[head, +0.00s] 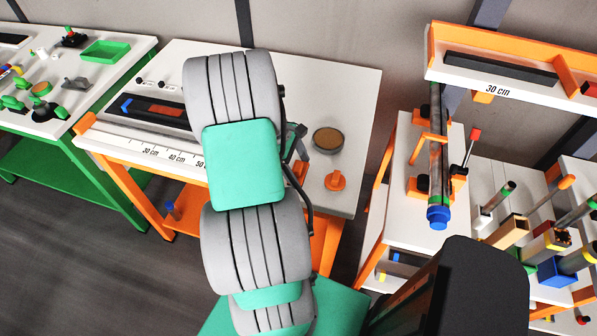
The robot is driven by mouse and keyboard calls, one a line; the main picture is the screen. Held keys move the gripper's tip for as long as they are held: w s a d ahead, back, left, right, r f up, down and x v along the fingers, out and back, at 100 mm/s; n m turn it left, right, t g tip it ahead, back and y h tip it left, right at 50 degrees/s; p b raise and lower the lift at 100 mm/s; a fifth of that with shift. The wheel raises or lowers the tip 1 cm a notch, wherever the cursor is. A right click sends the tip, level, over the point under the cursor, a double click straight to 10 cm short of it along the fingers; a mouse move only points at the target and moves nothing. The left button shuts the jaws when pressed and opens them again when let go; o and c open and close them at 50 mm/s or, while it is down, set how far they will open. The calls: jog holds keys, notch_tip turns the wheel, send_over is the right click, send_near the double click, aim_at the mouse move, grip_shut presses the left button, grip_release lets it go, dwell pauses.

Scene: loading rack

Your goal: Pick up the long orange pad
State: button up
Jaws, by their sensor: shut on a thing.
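I cannot tell whether this patch is part of the long orange pad, since my arm covers the bar's right side. No other long orange pad is clear in the head view.
The white table (345,100) has a printed scale, a round brown disc (327,139) and an orange knob (336,180). A green-framed table (125,55) with a green tray (106,51) stands left. A rack with an orange-edged shelf (480,85) and an upright blue-ended rod (438,216) stands right.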

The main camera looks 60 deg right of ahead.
jog(key=c, duration=0.3)
jog(key=shift+c, duration=0.2)
jog(key=shift+r, duration=0.55)
jog(key=w+a+r, duration=0.9)
jog(key=w+r, duration=0.2)
jog(key=r, duration=0.1)
jog(key=shift+b, duration=0.4)
